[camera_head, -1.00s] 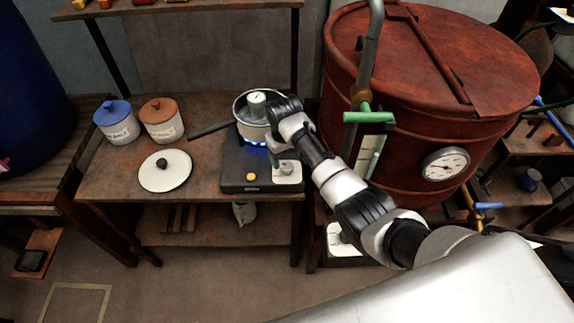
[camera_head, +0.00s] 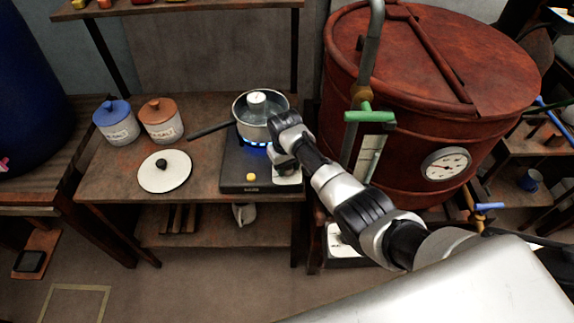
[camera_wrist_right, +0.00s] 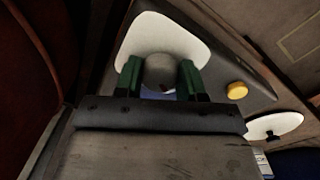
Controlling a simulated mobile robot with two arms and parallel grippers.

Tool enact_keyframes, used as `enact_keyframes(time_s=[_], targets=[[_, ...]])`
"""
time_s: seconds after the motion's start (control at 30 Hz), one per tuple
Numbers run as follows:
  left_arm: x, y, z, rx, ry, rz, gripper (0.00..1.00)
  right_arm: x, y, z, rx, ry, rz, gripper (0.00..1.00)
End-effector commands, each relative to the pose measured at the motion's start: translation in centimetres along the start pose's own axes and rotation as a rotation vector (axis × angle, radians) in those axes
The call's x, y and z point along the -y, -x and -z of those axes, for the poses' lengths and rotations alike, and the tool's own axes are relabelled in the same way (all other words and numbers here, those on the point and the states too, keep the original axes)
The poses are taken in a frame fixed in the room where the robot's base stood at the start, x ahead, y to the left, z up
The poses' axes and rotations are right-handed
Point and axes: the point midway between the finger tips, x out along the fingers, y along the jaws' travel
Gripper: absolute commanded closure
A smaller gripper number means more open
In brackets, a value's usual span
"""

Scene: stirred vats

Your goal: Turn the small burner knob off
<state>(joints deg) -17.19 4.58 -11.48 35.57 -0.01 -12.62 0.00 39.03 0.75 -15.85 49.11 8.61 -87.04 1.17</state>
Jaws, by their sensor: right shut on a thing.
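The small burner (camera_head: 230,176) is a dark box on the bench with a blue flame (camera_head: 256,146) lit under a metal pot (camera_head: 262,122). Its grey round knob (camera_wrist_right: 160,72) stands on a white plate (camera_wrist_right: 150,32), which also shows in the head view (camera_head: 290,181). My right gripper (camera_wrist_right: 160,80) has its green fingers closed on both sides of the knob. In the head view my right gripper (camera_head: 284,168) hides the knob. My left gripper is not in view.
A yellow button (camera_head: 250,177) is on the burner's front. The pot's dark handle (camera_head: 210,130) sticks out left. A white lid (camera_head: 165,172), a blue-lidded jar (camera_head: 117,124) and a brown-lidded jar (camera_head: 162,122) stand left. A large red vat (camera_head: 420,100) stands close on the right.

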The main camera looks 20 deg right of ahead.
Motion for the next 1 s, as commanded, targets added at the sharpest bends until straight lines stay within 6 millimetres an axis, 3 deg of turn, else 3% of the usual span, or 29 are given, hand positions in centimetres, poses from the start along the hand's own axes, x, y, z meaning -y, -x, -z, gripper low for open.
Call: enact_keyframes(time_s=[0.47,1.0], targets=[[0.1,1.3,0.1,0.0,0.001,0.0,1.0,0.0,0.3,0.1,0.005,-0.14,0.001,0.84],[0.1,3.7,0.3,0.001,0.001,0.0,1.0,0.0,0.2,0.1,0.02,-0.631,0.001,0.84]])
